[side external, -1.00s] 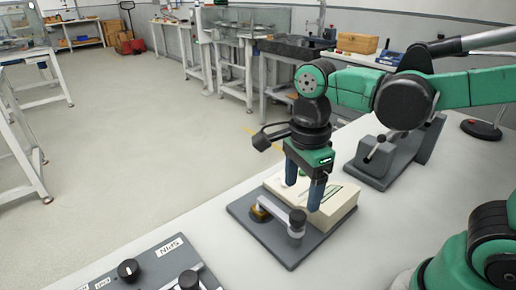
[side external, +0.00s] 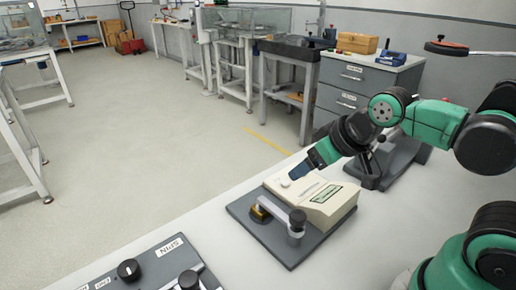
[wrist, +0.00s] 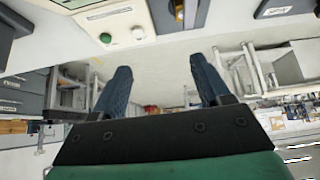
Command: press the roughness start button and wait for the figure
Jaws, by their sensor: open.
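The cream roughness tester (side external: 322,190) stands on a dark grey base plate (side external: 262,236) on the pale bench. Its green-framed display faces the camera in the side view. In the wrist view a green button (wrist: 106,38) and a white button (wrist: 137,32) show on the tester's end. A gauge arm in front reaches over a brass-coloured ring (side external: 260,213). My gripper (side external: 297,172) is tilted low at the tester's far side, near its button end. In the wrist view its blue fingers (wrist: 162,68) are spread and empty, apart from the buttons. The display's reading is too small to read.
A grey panel marked SPIN (side external: 150,268) with black knobs lies at the front left of the bench. A dark grey fixture (side external: 400,160) stands behind the tester. The floor beyond the bench edge is clear.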

